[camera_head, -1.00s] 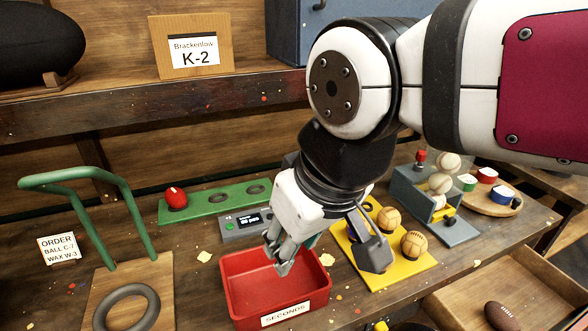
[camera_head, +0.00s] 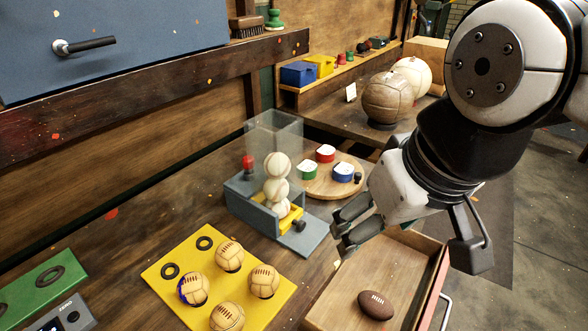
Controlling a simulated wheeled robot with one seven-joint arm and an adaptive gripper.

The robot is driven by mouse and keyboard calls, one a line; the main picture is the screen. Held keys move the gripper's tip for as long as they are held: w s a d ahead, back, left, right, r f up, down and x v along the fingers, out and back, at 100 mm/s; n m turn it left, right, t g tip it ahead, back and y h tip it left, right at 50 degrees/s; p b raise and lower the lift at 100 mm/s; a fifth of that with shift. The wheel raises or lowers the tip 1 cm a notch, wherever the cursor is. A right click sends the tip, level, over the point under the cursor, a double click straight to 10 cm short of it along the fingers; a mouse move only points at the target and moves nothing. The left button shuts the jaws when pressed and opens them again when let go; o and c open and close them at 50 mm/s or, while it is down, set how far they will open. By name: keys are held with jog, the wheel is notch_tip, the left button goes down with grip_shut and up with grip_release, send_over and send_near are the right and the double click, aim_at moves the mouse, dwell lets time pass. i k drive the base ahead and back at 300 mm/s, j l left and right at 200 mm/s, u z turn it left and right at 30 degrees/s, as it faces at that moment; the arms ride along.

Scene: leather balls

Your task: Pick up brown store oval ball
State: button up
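The brown oval ball (camera_head: 376,305) with white laces lies in an open wooden drawer (camera_head: 330,310), low at the right of the head view.
A yellow board (camera_head: 175,283) with several tan laced balls lies left of the drawer. A grey-blue fixture (camera_head: 250,205) holds stacked white balls, beside a round wooden board (camera_head: 325,187) with small tins. A large brown ball (camera_head: 388,98) stands farther back.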

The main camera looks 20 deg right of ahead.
aim_at(374, 304)
jog(key=z, duration=0.45)
jog(key=k+j+u, duration=0.2)
jog(key=k, duration=0.2)
jog(key=k+j+u, duration=0.2)
jog(key=k+j, duration=0.1)
jog(key=k, duration=0.1)
